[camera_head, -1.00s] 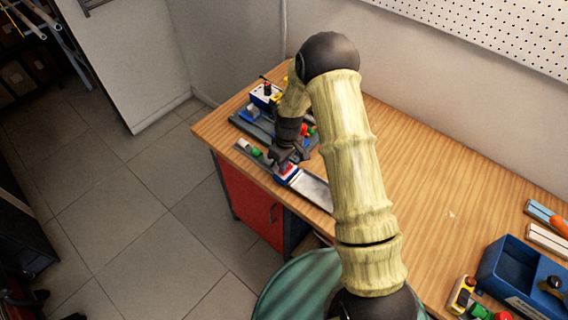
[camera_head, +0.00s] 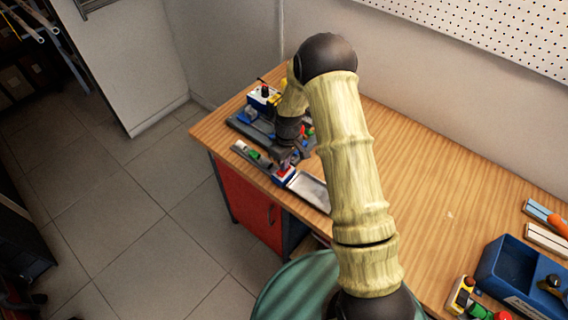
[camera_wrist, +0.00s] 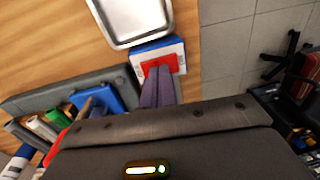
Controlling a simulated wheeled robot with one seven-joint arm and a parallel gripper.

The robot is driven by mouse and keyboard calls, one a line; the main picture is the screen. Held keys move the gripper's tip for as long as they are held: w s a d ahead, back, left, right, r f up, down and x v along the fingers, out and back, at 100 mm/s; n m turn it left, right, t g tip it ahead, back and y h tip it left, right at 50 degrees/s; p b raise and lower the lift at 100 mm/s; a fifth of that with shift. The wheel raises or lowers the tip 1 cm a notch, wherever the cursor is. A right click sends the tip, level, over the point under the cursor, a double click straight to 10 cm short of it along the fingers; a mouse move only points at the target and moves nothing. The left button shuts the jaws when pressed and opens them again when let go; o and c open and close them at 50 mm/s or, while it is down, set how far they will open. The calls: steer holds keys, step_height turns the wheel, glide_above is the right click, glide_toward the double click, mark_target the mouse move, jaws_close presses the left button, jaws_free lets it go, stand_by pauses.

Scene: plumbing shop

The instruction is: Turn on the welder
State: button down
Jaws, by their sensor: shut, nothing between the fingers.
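A small blue and white box with a red switch (camera_wrist: 160,62) sits near the table's front edge; in the head view the box (camera_head: 284,177) is partly hidden beneath my gripper. My gripper (camera_head: 283,163) points down over it, shut and empty. In the wrist view its closed fingertips (camera_wrist: 158,70) are at the red switch, overlapping its lower part. I cannot tell whether they press it, or whether the switch is on or off. Nothing in view is clearly recognisable as a welder.
A shallow metal tray (camera_wrist: 135,18) lies beside the box. Grey trays with small tools and coloured bottles (camera_head: 253,155) lie to the left. Another blue and white box (camera_head: 264,97) stands behind. A blue bin (camera_head: 495,268) is at the right. The middle of the wooden table (camera_head: 430,180) is clear.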

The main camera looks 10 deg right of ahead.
mark_target(281, 172)
steer(key=shift+r, duration=0.1)
steer(key=r+p, duration=0.1)
steer(key=r, duration=0.1)
steer(key=r+p, duration=0.1)
steer(key=shift+a+r+p, duration=0.2)
steer(key=shift+r+p, duration=0.1)
steer(key=shift+r, duration=0.35)
step_height(281, 172, up, 9)
steer(key=s+b, duration=0.1)
steer(key=b, duration=0.2)
steer(key=shift+a+r+b, duration=0.2)
steer(key=shift+a+b, duration=0.1)
steer(key=shift+a, duration=0.15)
